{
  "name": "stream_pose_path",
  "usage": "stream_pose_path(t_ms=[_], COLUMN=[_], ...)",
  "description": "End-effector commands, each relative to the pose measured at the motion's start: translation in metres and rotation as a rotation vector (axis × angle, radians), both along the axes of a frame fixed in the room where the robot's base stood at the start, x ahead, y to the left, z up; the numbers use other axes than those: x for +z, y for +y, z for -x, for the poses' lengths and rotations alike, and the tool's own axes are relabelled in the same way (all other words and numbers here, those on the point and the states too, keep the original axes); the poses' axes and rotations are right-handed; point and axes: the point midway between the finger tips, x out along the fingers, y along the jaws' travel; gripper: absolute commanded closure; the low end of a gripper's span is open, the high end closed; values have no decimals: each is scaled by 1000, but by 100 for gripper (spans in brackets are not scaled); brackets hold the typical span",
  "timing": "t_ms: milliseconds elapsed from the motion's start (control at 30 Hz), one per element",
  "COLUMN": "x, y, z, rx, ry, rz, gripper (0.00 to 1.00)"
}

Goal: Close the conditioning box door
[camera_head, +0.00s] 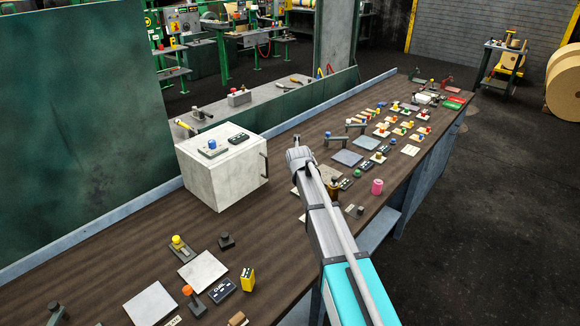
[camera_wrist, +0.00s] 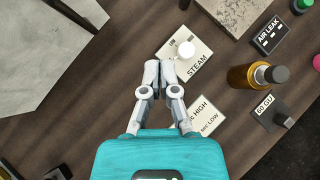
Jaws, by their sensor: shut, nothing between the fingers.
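The conditioning box (camera_head: 212,172) is a pale, marbled cube on the brown bench, left of my arm in the head view. A dark upright handle (camera_head: 265,166) is on its right-hand face, which looks flush with the box there; I cannot make out a gap. In the wrist view, the box's pale surface (camera_wrist: 30,65) fills the upper left, with a dark bar (camera_wrist: 70,14) near its top. My gripper (camera_wrist: 160,66) is shut and empty. Its fingertips are right of the box and apart from it, above the bench beside the STEAM plate (camera_wrist: 188,65).
A control plate with a blue knob (camera_head: 212,146) lies on the box. Right of my gripper are a brass cylinder (camera_wrist: 250,76), an AIR LEAK plate (camera_wrist: 269,35) and a 60 GU block (camera_wrist: 268,112). A green panel (camera_head: 80,120) stands behind the bench.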

Motion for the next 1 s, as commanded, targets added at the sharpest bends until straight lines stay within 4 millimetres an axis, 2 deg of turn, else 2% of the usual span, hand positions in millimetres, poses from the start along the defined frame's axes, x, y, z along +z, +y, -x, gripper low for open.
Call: stream_pose_path(t_ms=[100, 333, 1000], x=[13, 22, 21], y=[-6, -14, -18], z=[8, 14, 20], rx=[0, 1, -27], ry=[0, 0, 10], rz=[-1, -1, -25], gripper=[100, 100, 100])
